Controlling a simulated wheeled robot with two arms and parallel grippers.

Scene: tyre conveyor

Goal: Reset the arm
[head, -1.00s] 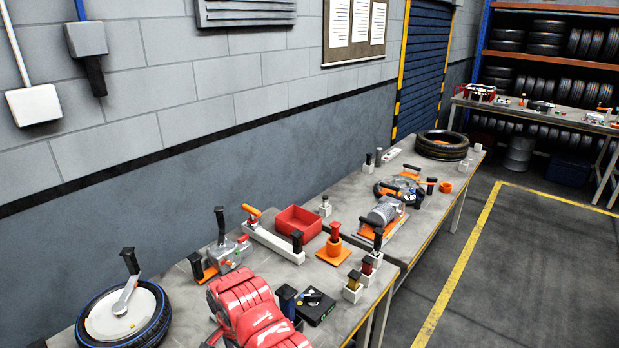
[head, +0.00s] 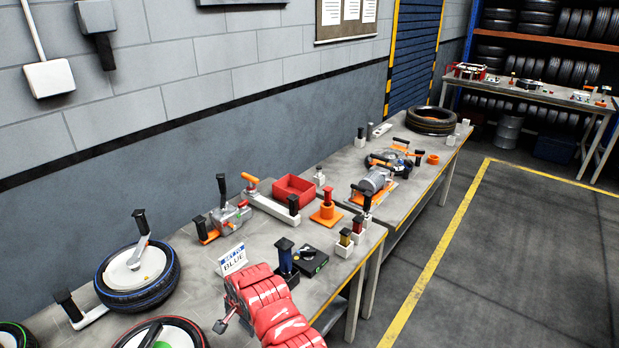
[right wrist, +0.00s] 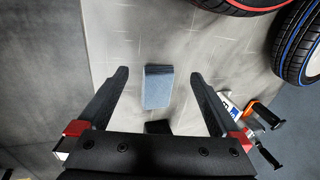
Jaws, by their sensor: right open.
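My right arm, in a red sleeve, reaches in from the bottom of the head view. Its gripper (head: 222,326) is low over the near workbench, partly hidden by the arm. In the right wrist view the two fingers (right wrist: 158,76) are wide apart and open. A blue-grey block (right wrist: 158,88) shows between them, below, and nothing is gripped. I cannot tell which bench object it is. My left gripper is not in view.
Blue-ringed (head: 165,285) and red-ringed (head: 190,328) tyres lie left of the arm. A small "BLUE" sign (head: 232,260), a blue-bodied handle (head: 285,262) and a black box (head: 312,262) stand just beyond it. A red bin (head: 294,190) is farther back. The floor at right is clear.

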